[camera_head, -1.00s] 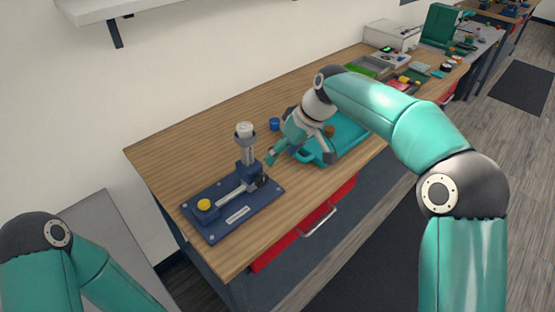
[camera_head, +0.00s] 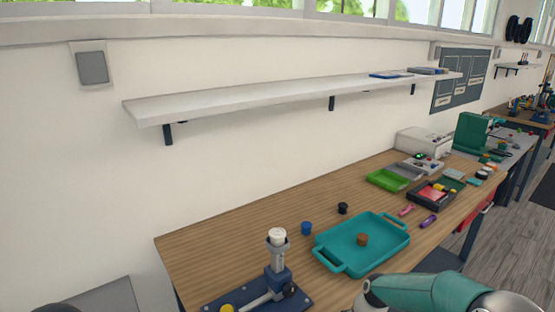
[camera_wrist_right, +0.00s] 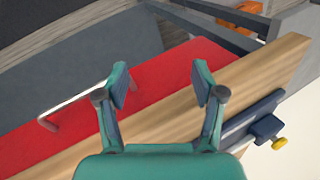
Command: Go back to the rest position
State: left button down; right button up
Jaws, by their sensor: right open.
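My right gripper (camera_wrist_right: 162,88) is open and empty in the right wrist view, with its fingers apart over the table's front edge and the red drawer (camera_wrist_right: 185,80). In the head view only part of my right arm (camera_head: 430,292) shows at the bottom right, and its gripper is out of the picture. My left gripper is not in view. The wooden workbench (camera_head: 225,228) carries a teal tray (camera_head: 335,262) with a brown round piece (camera_head: 362,240) in it. A blue press stand (camera_head: 278,278) with a white top is at the bench's near left.
A blue cap (camera_head: 306,228) and a black cap (camera_head: 343,208) stand behind the tray. A white shelf (camera_head: 290,98) is on the wall. The bench's back left is clear.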

jog(key=s+a+f+m+t, duration=0.1)
jog(key=s+f+m, duration=0.2)
jog(key=s+f, duration=0.3)
jog(key=s+a+f+m+t, duration=0.1)
jog(key=s+f+m, duration=0.2)
jog(key=s+f, duration=0.4)
jog(key=shift+s+f+m, duration=0.25)
jog(key=shift+s+m, duration=0.05)
jog(key=shift+s, duration=3.5)
